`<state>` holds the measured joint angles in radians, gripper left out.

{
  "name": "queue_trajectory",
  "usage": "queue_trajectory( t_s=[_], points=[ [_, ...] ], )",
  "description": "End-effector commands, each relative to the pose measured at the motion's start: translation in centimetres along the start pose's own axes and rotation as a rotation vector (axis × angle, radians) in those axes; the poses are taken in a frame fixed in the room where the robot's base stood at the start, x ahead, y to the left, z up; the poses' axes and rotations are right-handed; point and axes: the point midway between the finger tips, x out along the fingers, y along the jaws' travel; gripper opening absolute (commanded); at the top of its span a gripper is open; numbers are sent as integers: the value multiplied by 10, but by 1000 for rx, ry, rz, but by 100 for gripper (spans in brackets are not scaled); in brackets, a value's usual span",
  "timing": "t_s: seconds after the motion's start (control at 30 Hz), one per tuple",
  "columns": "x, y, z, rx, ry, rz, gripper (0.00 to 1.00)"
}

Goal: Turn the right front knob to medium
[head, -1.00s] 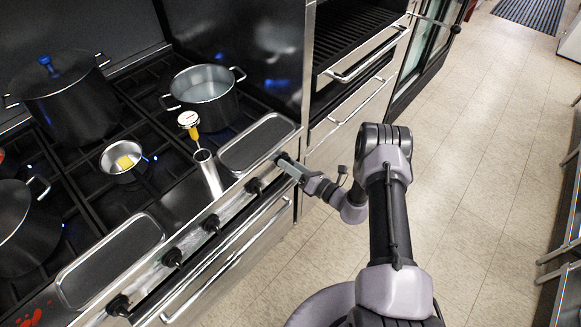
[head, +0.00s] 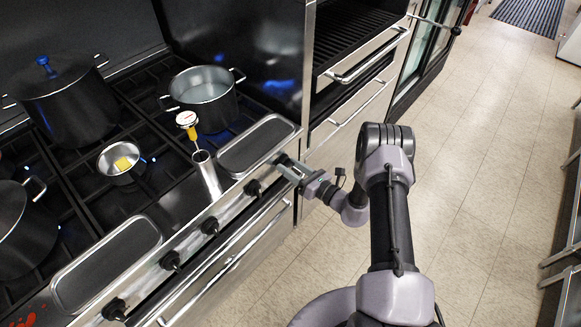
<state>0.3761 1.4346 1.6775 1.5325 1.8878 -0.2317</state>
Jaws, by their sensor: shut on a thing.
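The stove's front panel (head: 232,209) carries a row of black knobs. My gripper (head: 284,162) is at the right end of this row, shut on the rightmost knob, which its jaws mostly hide. The knob's pointer and setting cannot be read. The neighbouring knob (head: 253,188), to the left of my gripper, is free, and more knobs (head: 210,226) follow down the row.
A steel pot (head: 205,92), a small pan (head: 121,163) with something yellow in it and a large dark pot (head: 68,105) stand on the stove. A steel cylinder (head: 207,175) with a thermometer stands near the front edge. The tiled floor (head: 480,150) at right is clear.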

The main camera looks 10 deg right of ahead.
Motion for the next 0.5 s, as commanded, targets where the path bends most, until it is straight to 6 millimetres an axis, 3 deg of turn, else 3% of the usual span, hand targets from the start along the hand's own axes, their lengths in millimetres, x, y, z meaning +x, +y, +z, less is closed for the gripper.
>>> queue_trajectory(
  t_s=[0.17, 0.2, 0.27, 0.3, 0.5],
  points=[
    [0, 0, 2, 0, -3, 0, 6],
    [0, 0, 2, 0, -3, 0, 53],
    [0, 0, 1, 0, -2, 0, 64],
    [0, 0, 1, 0, -2, 0, 68],
    [0, 0, 1, 1, -1, 0, 68]
  ],
)
